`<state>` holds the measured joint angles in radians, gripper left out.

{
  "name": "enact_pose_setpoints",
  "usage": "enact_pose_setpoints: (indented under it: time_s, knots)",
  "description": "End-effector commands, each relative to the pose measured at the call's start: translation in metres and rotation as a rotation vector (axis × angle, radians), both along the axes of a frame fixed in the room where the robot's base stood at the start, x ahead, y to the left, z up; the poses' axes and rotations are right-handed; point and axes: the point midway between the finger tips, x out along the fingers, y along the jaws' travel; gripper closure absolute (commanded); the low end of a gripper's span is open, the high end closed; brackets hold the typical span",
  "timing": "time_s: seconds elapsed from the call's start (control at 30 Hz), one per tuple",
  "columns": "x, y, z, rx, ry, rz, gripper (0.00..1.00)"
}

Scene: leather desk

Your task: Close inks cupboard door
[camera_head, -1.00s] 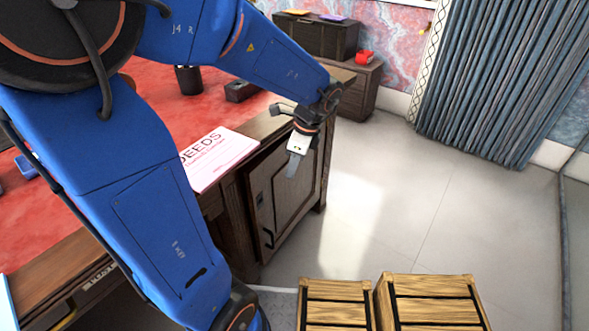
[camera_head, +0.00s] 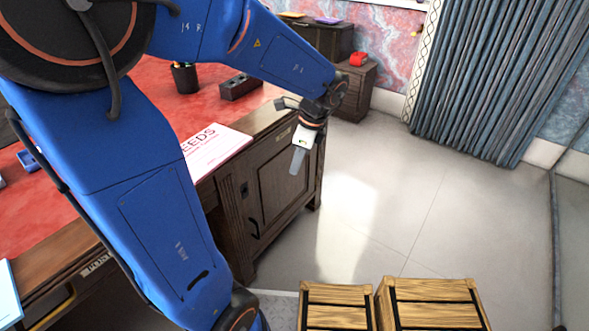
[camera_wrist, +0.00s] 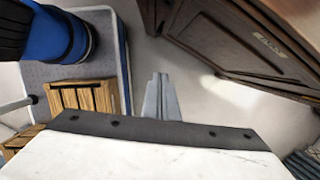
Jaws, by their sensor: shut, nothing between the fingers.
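My gripper (camera_head: 297,162) points down in front of the door's upper part, fingers together and empty. In the wrist view the fingertips (camera_wrist: 160,77) are over bare floor, apart from the wood.
The red desktop carries a paper pad (camera_head: 213,150), a pen cup (camera_head: 185,78) and a dark block (camera_head: 239,87). The pale floor (camera_head: 385,205) right of the desk is clear up to the curtain (camera_head: 490,80).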

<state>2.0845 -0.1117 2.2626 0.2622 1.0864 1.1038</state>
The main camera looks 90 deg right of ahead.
Motion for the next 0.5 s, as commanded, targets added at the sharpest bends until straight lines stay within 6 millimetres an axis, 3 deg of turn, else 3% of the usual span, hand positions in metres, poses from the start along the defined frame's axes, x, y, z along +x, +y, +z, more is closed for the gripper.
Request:
enact_pose_setpoints:
  time_s: [0.5]
  knots:
    - [-0.015, 0.009, 0.070, -0.001, 0.000, -0.001, 1.00]
